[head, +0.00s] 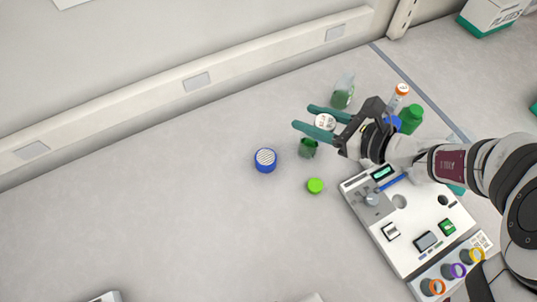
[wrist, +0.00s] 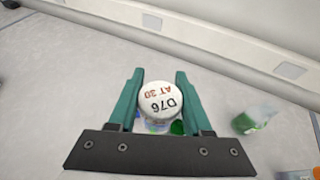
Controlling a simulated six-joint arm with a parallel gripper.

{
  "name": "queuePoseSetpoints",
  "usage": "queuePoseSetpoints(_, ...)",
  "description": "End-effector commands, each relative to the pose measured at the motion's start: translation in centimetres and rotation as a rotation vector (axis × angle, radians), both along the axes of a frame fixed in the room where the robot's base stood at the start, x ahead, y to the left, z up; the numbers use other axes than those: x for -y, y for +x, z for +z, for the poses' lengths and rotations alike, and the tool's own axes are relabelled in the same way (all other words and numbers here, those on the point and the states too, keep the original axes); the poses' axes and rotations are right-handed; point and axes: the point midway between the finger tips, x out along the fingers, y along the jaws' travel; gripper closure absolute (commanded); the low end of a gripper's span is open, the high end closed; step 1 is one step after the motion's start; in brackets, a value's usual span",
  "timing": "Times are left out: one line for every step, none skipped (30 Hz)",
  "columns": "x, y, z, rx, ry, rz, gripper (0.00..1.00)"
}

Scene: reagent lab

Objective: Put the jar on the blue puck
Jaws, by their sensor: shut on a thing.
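The jar shows its round white lid, printed "D76 AT 30", in the wrist view (wrist: 160,100) and in the head view (head: 325,122). My gripper (head: 304,117) is shut on the jar, which sits between its two green fingers, also seen in the wrist view (wrist: 159,72). The jar's body is mostly hidden below the lid. The blue puck (head: 265,160), with a striped white top, lies on the bench left of and below my gripper in the head view. Nothing is on it. I cannot make it out in the wrist view.
A dark green vessel (head: 308,148) stands close to my fingers, and a lime green disc (head: 315,186) lies nearby. A white instrument (head: 410,225) is at right. The bench left of the puck is clear.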

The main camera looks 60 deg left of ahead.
Motion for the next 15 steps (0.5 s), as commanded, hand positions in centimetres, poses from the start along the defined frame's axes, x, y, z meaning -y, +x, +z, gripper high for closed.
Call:
queuePoseSetpoints(-0.1,-0.6,-0.2,-0.003,-0.001,0.017,1.00)
queuePoseSetpoints(-0.1,-0.5,-1.0,-0.004,-0.003,0.014,1.00)
queuePoseSetpoints(-0.1,-0.4,-1.6,-0.005,-0.002,0.012,1.00)
queuePoseSetpoints(-0.1,-0.4,-2.1,-0.005,-0.002,0.011,1.00)
queuePoseSetpoints(-0.1,-0.4,-2.5,-0.003,-0.001,0.011,1.00)
queuePoseSetpoints(-0.1,-0.4,-3.2,-0.005,-0.002,0.011,1.00)
queuePoseSetpoints(-0.1,-0.4,-3.7,-0.004,-0.002,0.011,1.00)
queuePoseSetpoints(-0.1,-0.4,-4.1,-0.005,-0.002,0.010,1.00)
queuePoseSetpoints(-0.1,-0.3,-4.5,-0.003,-0.001,0.010,1.00)
queuePoseSetpoints(-0.1,-0.4,-4.8,-0.003,-0.001,0.010,1.00)
queuePoseSetpoints(-0.3,-0.6,-5.1,-0.003,-0.001,0.011,1.00)
queuePoseSetpoints(-0.7,-1.0,-5.5,-0.003,0.000,0.013,1.00)
queuePoseSetpoints(-1.1,-1.5,-5.9,-0.003,-0.001,0.014,1.00)
queuePoseSetpoints(-1.7,-2.1,-6.5,-0.004,-0.003,0.016,1.00)
queuePoseSetpoints(-2.5,-3.0,-7.2,-0.005,-0.003,0.016,1.00)
